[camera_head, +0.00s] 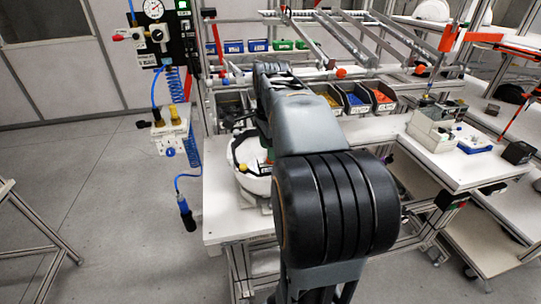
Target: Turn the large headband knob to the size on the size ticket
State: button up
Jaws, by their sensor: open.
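A white helmet shell (240,178) rests on the white workbench (222,226), open side up, with dark and yellow parts inside it. My arm crosses the middle of the view and covers the shell's right side. My gripper is hidden behind the arm, so its fingers do not show. I cannot make out the headband knob or the size ticket.
Bins with blue (355,100) and orange parts (383,98) stand behind my arm. A pneumatic panel (158,32) and a hanging blue hose (183,205) are at the left. A side bench (480,165) holds boxes at the right. Open floor lies at the left.

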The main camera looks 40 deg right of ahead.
jog(key=shift+f, duration=1.4)
jog(key=shift+c, duration=0.2)
grip_shut()
